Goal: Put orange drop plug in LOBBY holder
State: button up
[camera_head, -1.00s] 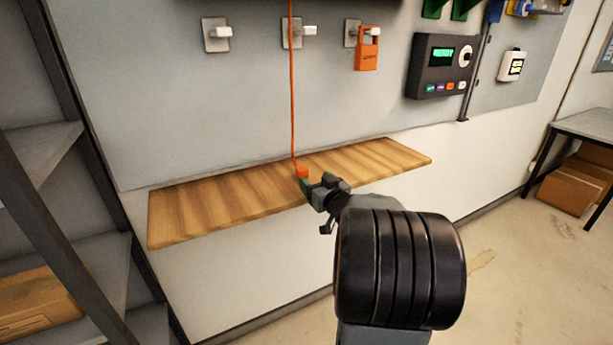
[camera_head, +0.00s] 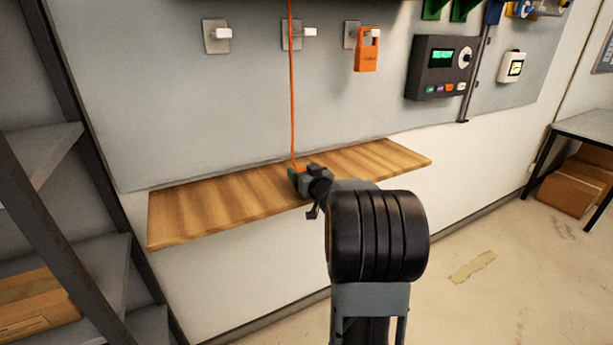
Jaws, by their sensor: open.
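An orange cord (camera_head: 291,85) hangs down the wall to the wooden shelf. The orange drop plug (camera_head: 299,169) is at its lower end, at the shelf's back middle, mostly hidden by my gripper. My gripper (camera_head: 297,177) is open, with its jaws at the plug; whether they touch it cannot be told. Holders with white pegs are on the wall: one at left (camera_head: 222,34), one behind the cord (camera_head: 308,32), and one at right carrying an orange handset-like piece (camera_head: 366,55). No LOBBY label can be read.
The wooden shelf (camera_head: 200,210) is otherwise bare. A dark panel with a green display (camera_head: 440,67) and a small white device (camera_head: 512,65) are on the wall at right. A grey rack (camera_head: 60,150) stands at left, a table (camera_head: 590,122) at right.

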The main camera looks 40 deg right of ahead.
jog(key=shift+c, duration=0.5)
jog(key=c, duration=1)
